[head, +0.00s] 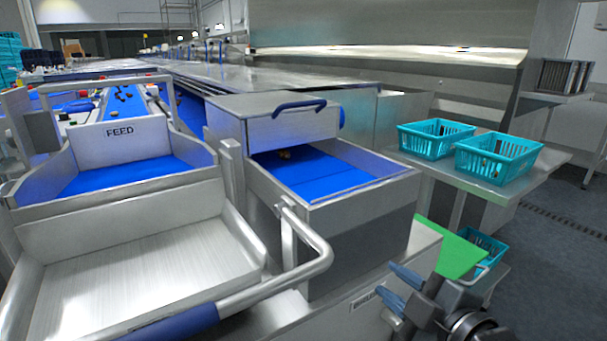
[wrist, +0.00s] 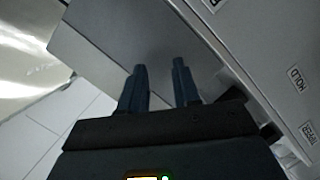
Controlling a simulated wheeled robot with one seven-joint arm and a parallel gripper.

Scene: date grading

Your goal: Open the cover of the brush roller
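A steel box-shaped hood with a blue bar handle (head: 299,106) sits over the blue belt in the head view. It is lowered at the back of the belt; I cannot tell for sure that it is the brush roller's cover. A small label (head: 363,299), too small to read surely, is on the steel front below. My gripper (head: 398,287) is low at the right, in front of this steel body and well below the hood handle. In the wrist view my gripper (wrist: 159,80) has its two dark blue fingers apart, with nothing between them. The roller itself is hidden.
The feed tray (head: 120,140) and a bent steel rail (head: 310,240) stand left. Two teal baskets (head: 438,142) (head: 498,157) are on a side shelf; another (head: 484,247) is lower, beside a green panel (head: 450,247). The wrist view shows a panel with a HOLD label (wrist: 298,79).

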